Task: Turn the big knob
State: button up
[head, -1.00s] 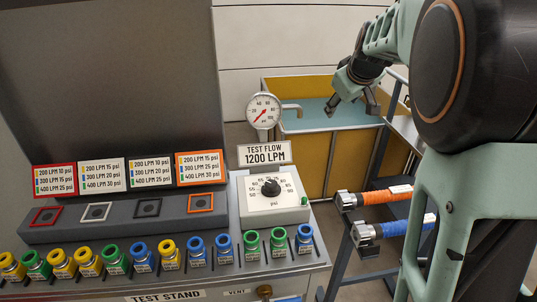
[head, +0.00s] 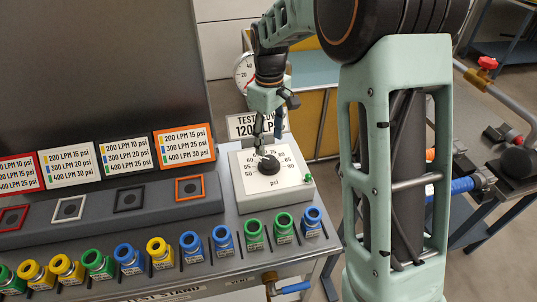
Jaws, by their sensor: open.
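The big black knob (head: 266,165) sits in the middle of a white dial panel (head: 292,183) marked in psi, on the right part of the test stand. My gripper (head: 268,143) points down over the rear of the panel, just behind and above the knob. Its fingers are open and nothing shows between them. Whether a fingertip touches the knob or panel is hard to tell. The gripper partly hides the test flow sign (head: 241,124) and the panel's rear edge.
A round gauge (head: 243,68) stands behind the panel, partly hidden by my arm. Several coloured fittings (head: 190,242) line the stand's front edge. Label cards (head: 185,145) stand at the left. A blue-handled valve (head: 292,288) is below the front. A cart with hoses (head: 463,185) is at the right.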

aim_at(269, 159)
notch_tip(269, 159, down, 7)
jog(key=shift+f, duration=0.1)
dwell(0.3)
jog(key=c, duration=1.2)
